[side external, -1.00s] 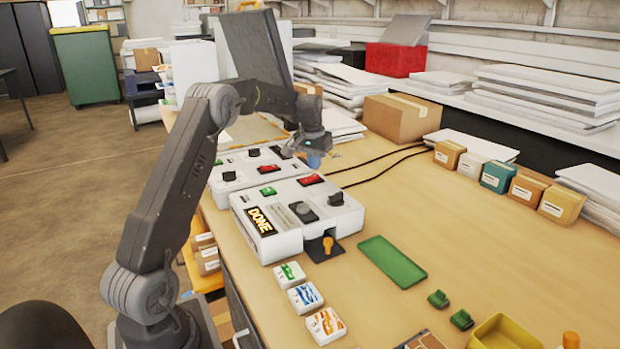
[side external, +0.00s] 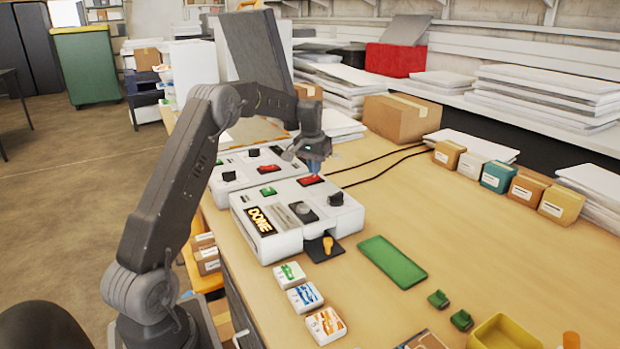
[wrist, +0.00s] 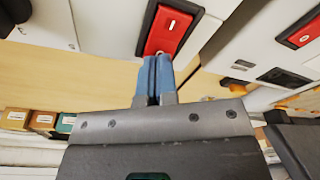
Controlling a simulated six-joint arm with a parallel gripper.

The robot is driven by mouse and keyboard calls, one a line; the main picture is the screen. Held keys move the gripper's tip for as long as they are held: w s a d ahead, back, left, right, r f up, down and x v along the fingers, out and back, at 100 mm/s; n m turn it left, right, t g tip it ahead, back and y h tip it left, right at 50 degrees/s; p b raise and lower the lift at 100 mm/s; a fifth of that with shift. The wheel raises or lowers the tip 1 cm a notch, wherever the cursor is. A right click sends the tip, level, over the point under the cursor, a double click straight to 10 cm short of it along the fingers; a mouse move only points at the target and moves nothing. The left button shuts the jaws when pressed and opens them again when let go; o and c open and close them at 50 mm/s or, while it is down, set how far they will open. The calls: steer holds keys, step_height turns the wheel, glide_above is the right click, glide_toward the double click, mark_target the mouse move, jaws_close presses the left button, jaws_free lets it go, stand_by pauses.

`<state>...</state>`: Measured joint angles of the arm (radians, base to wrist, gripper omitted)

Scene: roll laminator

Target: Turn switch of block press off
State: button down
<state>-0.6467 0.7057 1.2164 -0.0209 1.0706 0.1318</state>
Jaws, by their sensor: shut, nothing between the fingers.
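My gripper (side external: 315,167) is shut and empty, its fingers pointing down over the front white machine (side external: 262,244) with the DONE display. Its blue fingertips (wrist: 155,66) are at the near end of a red rocker switch (wrist: 167,32) in the wrist view. The switch shows a white line mark, and the fingertips partly cover its other end. I cannot tell whether they touch it. The same red switch (side external: 310,180) shows just below the fingers in the side view. No label shows which machine is the block press.
A second white machine (side external: 218,190) stands behind, with its own red switch (side external: 268,169), also visible in the wrist view (wrist: 303,33).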

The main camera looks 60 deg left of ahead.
steer(key=shift+f, duration=0.7)
steer(key=shift+r, duration=3.6)
